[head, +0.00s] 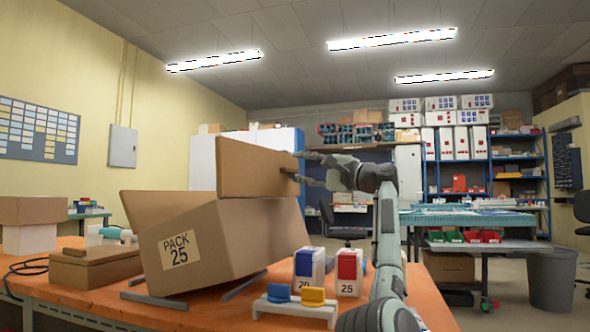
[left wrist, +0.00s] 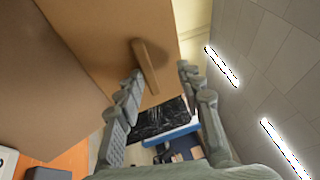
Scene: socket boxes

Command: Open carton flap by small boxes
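A tilted brown carton (head: 232,235) labelled "PACK 25" rests on the orange table. One of its flaps (head: 245,167) stands up at the top right; the flap fills the upper part of the left wrist view (left wrist: 100,40). A small brown tab (head: 289,171) sticks out from the flap. My left gripper (head: 303,167) is open at the flap's right edge. In the left wrist view, the tab (left wrist: 146,66) reaches between the fingertips, nearer the left one; contact is unclear. Two small boxes, blue-and-white (head: 309,268) and red-and-white (head: 349,272), stand right of the carton. My right gripper is out of view.
A white holder (head: 295,309) with blue and yellow pieces stands in front of the small boxes. A flat brown box (head: 97,268) lies left of the carton. Blue shelves and a bench (head: 470,220) stand farther back. A grey bin (head: 551,280) is at right.

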